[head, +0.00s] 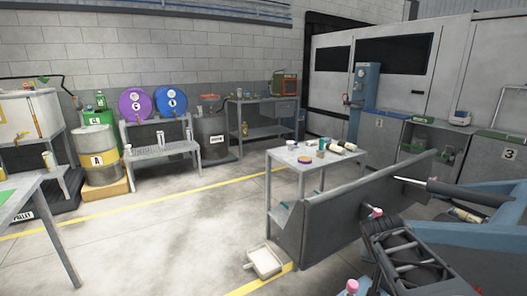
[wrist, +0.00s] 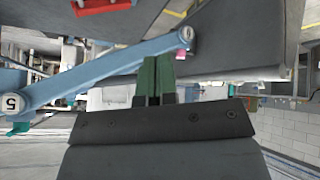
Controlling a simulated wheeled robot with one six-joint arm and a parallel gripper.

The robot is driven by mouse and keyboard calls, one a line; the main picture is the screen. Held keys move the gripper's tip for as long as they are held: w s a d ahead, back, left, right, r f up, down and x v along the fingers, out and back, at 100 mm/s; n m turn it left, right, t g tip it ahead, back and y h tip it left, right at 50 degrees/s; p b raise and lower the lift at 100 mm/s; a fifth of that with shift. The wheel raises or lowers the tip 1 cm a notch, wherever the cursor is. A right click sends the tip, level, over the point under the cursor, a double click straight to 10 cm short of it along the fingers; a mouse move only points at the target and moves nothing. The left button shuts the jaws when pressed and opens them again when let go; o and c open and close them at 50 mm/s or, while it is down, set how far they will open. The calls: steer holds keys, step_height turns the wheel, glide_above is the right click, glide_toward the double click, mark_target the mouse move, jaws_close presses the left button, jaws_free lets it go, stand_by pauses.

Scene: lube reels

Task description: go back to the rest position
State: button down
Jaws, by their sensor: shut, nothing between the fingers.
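My gripper (wrist: 153,82) shows in the wrist view as two green fingers side by side, closed together, with nothing between them. The fingers point up the picture from a dark grey mount. A blue bar (wrist: 105,72) with a round white "5" label crosses just past the fingertips; I cannot tell whether they touch. In the head view I cannot make out the gripper's fingers.
A small table (head: 290,160) with cups and small items stands mid-room behind a grey panel (head: 345,205). A white tray (head: 264,261) lies on the floor. Purple (head: 135,104) and blue (head: 171,100) drums rest on a rack. The left-centre floor is clear.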

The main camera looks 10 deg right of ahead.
steer(key=s+a+r+n+y+p, duration=0.3)
steer(key=a+r+p, duration=0.2)
steer(key=a, duration=0.4)
steer(key=s+a+r+n+g+y+p, duration=0.1)
steer(key=s+a+r+n+y+p, duration=0.1)
steer(key=a+r+p, duration=0.3)
steer(key=s+a+n+p, duration=0.1)
steer(key=a+p, duration=0.2)
steer(key=a, duration=0.1)
steer(key=shift+a+r+n+y, duration=0.2)
steer(key=shift+a+n+y, duration=0.05)
steer(key=shift+n+y, duration=0.15)
steer(key=shift+s, duration=0.1)
